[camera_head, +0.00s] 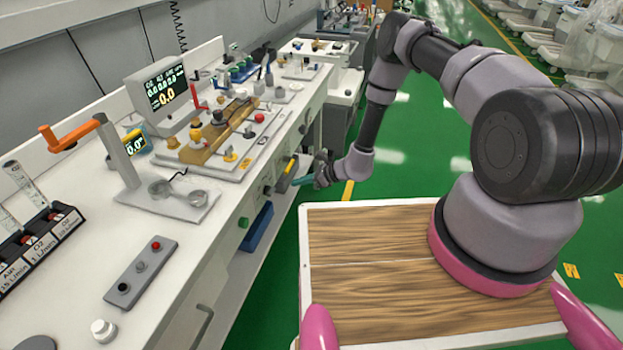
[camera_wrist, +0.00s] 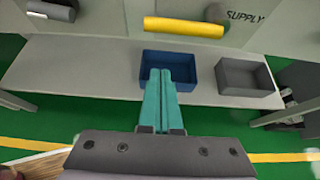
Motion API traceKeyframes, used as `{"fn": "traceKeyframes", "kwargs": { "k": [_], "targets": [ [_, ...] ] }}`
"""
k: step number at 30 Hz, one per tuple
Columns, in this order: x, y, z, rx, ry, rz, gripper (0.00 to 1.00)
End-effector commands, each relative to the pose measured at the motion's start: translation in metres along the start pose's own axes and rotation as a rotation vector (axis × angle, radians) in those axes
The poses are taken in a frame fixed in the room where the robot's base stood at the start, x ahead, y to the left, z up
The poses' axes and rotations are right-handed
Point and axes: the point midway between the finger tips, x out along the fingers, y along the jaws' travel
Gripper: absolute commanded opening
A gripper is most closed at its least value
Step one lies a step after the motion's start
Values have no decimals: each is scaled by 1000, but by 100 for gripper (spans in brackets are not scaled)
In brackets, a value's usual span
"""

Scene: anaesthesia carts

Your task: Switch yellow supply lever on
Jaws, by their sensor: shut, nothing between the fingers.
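The yellow supply lever (camera_wrist: 184,27) is a bar lying nearly level across the top of the wrist view, left of the printed SUPPLY label (camera_wrist: 245,17). In the head view the yellow lever (camera_head: 290,166) sticks out from the cart's front side. My gripper (camera_wrist: 161,74) has its teal fingers shut together with nothing between them. The fingertips appear below the lever in the wrist view, apart from it. In the head view my gripper (camera_head: 284,187) is close beside the cart front, just below the lever. The lever's pivot is hard to make out.
A blue bin (camera_wrist: 148,57) and a grey bin (camera_wrist: 247,91) sit on the lower shelf (camera_wrist: 70,72). A dark handle (camera_wrist: 50,11) is at upper left in the wrist view. The crowded worktop (camera_head: 205,238) lies above the cart front. Green floor is open right of the cart.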

Motion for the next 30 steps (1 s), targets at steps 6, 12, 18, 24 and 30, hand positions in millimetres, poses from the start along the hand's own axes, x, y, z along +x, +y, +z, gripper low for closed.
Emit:
{"fn": "traceKeyframes", "kwargs": {
  "k": [6, 12, 18, 24, 30],
  "targets": [
    [-3, -1, 27, -1, -1, -1, 0],
    [-7, 0, 37, 0, 0, 0, 0],
    [-7, 0, 38, 0, 0, 0, 0],
    [-7, 0, 38, 3, 0, 1, 0],
    [-8, 0, 40, 35, 0, 21, 0]
  ]
}}
